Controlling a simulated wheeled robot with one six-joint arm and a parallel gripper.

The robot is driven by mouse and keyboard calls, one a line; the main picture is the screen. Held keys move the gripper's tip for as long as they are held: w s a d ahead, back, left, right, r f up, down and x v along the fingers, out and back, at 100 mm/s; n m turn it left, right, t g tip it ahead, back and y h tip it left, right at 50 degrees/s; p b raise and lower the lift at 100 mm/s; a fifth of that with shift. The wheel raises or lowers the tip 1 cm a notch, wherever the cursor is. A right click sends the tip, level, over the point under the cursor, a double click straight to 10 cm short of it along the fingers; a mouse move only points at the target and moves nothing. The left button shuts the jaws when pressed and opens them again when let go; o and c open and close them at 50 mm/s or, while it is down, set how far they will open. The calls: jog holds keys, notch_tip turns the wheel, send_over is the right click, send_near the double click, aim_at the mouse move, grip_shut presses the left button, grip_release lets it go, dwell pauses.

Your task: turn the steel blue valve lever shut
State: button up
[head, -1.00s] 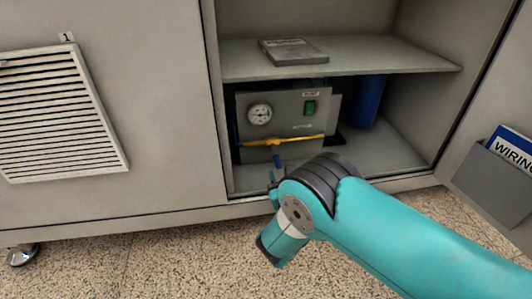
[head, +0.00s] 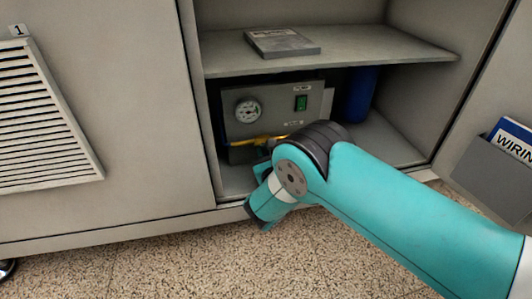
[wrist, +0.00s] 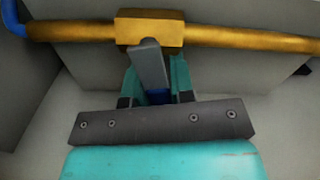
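The valve lever (wrist: 150,65) hangs down from a brass valve body (wrist: 148,27) in the wrist view. Its upper part looks grey-blue and its lower part is darker blue. My gripper (wrist: 156,80) has one teal finger on each side of the lever. I cannot tell whether the fingers touch it. In the head view my gripper (head: 262,170) is at the cabinet opening, in front of the grey pump box (head: 270,108). My arm hides the lever there. Part of the yellow pipe (head: 247,142) shows beside my arm.
A shelf (head: 370,45) with a flat grey item (head: 282,43) on it lies above the box. A blue cylinder (head: 360,95) stands at right inside. The open door with a document pocket (head: 492,180) is at far right. A vent panel (head: 40,120) is at left.

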grip_shut()
jog(key=shift+s+a+m+p, duration=0.1)
jog(key=shift+a+m+p, duration=0.15)
jog(key=shift+m, duration=0.5)
jog(key=shift+s+a+m+p, duration=0.1)
jog(key=shift+a+m, duration=0.1)
jog(key=shift+m, duration=0.55)
jog(key=o, duration=0.5)
grip_release()
